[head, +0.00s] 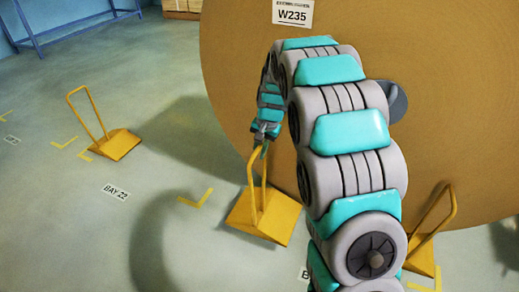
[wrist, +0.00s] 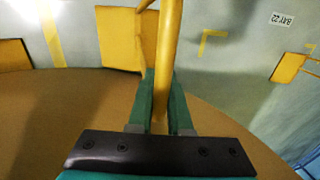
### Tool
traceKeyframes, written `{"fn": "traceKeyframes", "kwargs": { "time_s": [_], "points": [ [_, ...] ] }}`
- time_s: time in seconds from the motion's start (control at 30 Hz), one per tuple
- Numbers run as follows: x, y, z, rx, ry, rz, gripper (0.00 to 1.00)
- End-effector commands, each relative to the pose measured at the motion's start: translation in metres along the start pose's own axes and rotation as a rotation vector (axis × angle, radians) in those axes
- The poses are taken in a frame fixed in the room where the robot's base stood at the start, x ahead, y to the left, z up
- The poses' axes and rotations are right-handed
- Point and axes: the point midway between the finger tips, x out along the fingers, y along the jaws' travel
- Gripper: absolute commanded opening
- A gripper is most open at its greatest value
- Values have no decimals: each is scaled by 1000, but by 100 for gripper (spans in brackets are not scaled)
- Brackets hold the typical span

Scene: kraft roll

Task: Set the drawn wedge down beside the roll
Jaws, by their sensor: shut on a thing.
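A large brown kraft roll (head: 240,60) labelled W235 fills the right of the head view; its brown surface also shows in the wrist view (wrist: 50,110). My gripper (head: 264,146) is shut on the upright handle of a yellow wedge (head: 265,217), in front of the roll. In the wrist view the handle runs between the green fingers (wrist: 160,105), with part of the wedge's yellow body (wrist: 120,40) behind it. I cannot tell whether the wedge touches the floor or the roll.
Another yellow wedge (head: 115,145) stands on the floor at left, away from the roll. A third (head: 420,257) sits by the roll at lower right, partly behind my arm. Yellow corner marks (head: 195,198) and a BAY 22 label (head: 116,192) lie on open floor. A blue rack (head: 75,25) stands far back.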

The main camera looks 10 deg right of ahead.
Motion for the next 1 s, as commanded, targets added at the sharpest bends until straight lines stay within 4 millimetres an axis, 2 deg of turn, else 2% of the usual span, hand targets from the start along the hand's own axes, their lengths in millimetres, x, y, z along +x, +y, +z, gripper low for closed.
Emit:
{"fn": "traceKeyframes", "kwargs": {
  "time_s": [0.7,1.0],
  "points": [
    [53,10,0,-1,2,-2,0],
    [63,12,0,-1,2,-2,0]
  ]
}}
